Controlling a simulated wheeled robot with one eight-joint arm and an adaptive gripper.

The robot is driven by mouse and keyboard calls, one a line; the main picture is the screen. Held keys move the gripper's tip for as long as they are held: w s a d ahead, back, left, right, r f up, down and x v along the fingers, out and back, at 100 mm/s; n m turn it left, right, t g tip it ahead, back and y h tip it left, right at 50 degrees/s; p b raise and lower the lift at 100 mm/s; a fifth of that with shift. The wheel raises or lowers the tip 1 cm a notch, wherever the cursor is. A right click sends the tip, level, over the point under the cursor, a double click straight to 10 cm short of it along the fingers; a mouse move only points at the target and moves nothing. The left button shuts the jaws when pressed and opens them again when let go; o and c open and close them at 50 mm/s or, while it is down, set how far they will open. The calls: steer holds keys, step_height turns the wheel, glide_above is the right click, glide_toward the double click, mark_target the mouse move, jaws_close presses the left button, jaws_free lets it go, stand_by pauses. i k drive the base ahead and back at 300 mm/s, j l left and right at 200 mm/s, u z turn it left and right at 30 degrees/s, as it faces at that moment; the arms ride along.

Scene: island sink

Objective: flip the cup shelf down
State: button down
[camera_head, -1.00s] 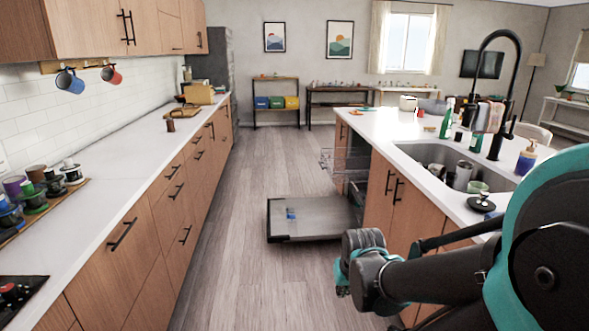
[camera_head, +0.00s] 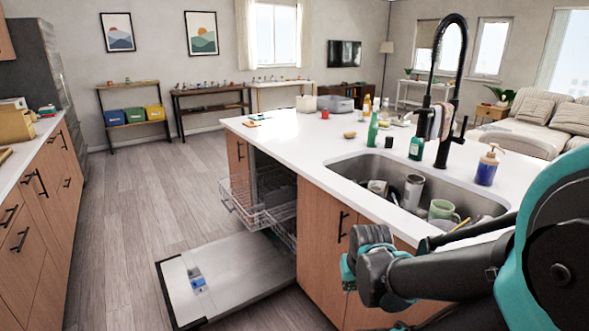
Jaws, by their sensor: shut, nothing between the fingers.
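The open dishwasher is built into the island, with its door (camera_head: 245,275) lowered flat near the floor. A wire rack (camera_head: 262,205) is pulled out above the door. A cup shelf cannot be told apart from the rack wires at this size. My gripper (camera_head: 349,272) is in front of the island's cabinet door, right of the dishwasher and apart from the rack. It is shut and empty, and its fingers are small and partly hidden by my wrist.
The island counter (camera_head: 285,135) has a sink (camera_head: 420,185) with several cups, a black faucet (camera_head: 447,90) and a soap bottle (camera_head: 487,167). Wooden cabinets (camera_head: 42,205) line the left side. The wooden floor (camera_head: 130,215) between is clear. A blue-and-white item (camera_head: 197,281) lies on the dishwasher door.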

mark_target(287, 194)
steer(key=i+j+z, duration=0.35)
steer(key=j, duration=0.25)
steer(key=i+j+z, duration=0.4)
steer(key=j, duration=0.3)
